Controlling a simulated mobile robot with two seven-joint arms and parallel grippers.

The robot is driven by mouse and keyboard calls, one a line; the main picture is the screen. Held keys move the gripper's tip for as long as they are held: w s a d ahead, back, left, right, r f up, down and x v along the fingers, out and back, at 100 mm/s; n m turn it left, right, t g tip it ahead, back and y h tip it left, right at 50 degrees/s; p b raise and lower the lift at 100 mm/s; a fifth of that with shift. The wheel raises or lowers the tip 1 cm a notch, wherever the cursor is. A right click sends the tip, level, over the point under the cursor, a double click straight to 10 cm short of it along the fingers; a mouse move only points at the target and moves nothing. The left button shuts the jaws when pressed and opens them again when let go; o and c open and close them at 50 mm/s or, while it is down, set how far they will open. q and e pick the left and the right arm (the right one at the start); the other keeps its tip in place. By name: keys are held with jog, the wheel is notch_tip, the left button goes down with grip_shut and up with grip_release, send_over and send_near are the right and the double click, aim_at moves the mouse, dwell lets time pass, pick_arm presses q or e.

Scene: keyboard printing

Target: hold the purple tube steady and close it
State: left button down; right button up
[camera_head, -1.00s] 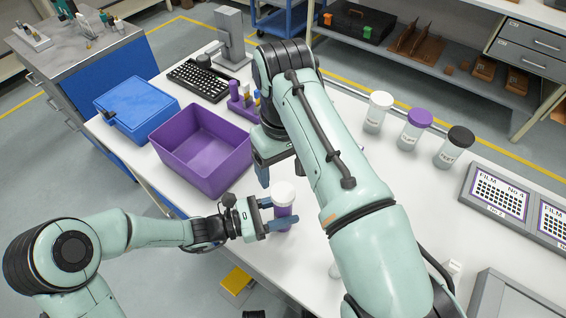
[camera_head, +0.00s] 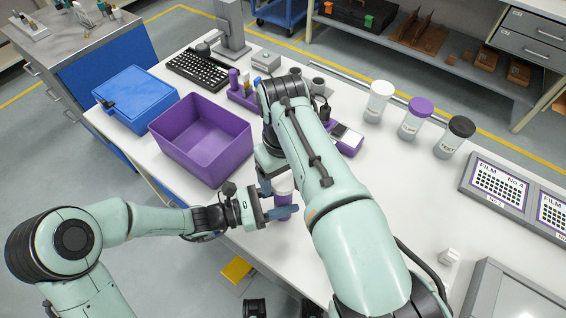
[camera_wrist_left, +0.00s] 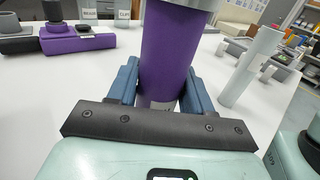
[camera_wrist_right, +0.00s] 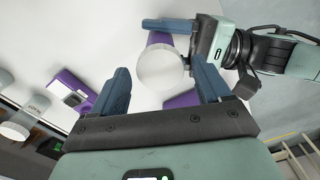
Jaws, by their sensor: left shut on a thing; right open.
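The purple tube (camera_head: 283,204) stands upright at the table's near edge, with a round white cap (camera_head: 284,187) at its top. My left gripper (camera_head: 278,203) is shut around the tube's body; the left wrist view shows the purple body (camera_wrist_left: 165,60) between both fingers. My right gripper (camera_head: 268,184) is open just above the tube, partly hidden by my right arm. In the right wrist view the cap (camera_wrist_right: 163,68) lies between the open fingers, with no clear contact. I cannot tell how tightly the cap is seated.
A purple bin (camera_head: 215,160) and blue box (camera_head: 137,97) stand to the left. Jars with white (camera_head: 380,100), purple (camera_head: 416,118) and black (camera_head: 455,137) lids stand at the back right. A purple rack (camera_head: 240,92) is behind. A white cylinder (camera_wrist_left: 250,65) stands near the tube.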

jog(key=shift+f, duration=0.35)
jog(key=c, duration=1.1)
jog(key=o, duration=1.3)
jog(key=shift+c, duration=0.2)
notch_tip(320, 180, up, 12)
